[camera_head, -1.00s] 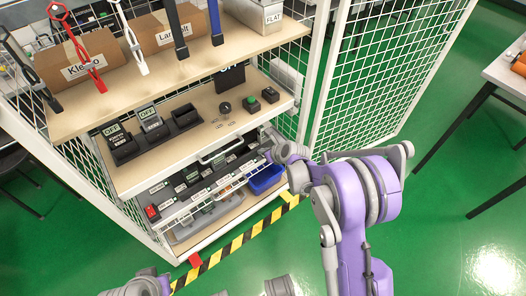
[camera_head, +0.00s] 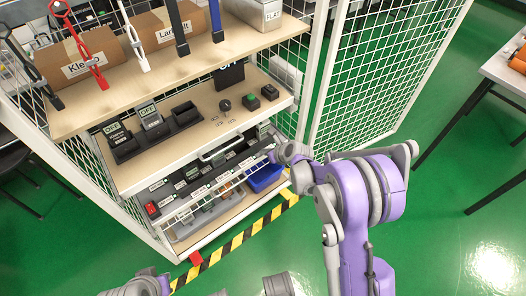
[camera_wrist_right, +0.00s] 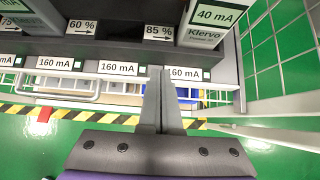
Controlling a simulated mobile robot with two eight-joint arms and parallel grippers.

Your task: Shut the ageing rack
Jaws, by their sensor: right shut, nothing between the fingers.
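The ageing rack (camera_head: 205,193) is a dark tray low in the white mesh cabinet, under the wooden shelf with the dark cradles. Its front carries several white labels; in the right wrist view, labels on its front (camera_wrist_right: 85,67) read 160 mA. A pale bar handle (camera_head: 222,150) shows just under that shelf. My right gripper (camera_head: 272,152) is at the right end of the rack front. In the right wrist view its fingers (camera_wrist_right: 158,75) are shut and empty, with their tips close to the labelled front; I cannot tell if they touch. My left gripper is not in view.
A blue bin (camera_head: 265,178) sits at the lower right of the cabinet. Mesh panels (camera_head: 370,70) stand to the right. Yellow-black tape (camera_head: 235,243) edges the green floor in front. A table (camera_head: 505,70) stands at the far right. The floor between is clear.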

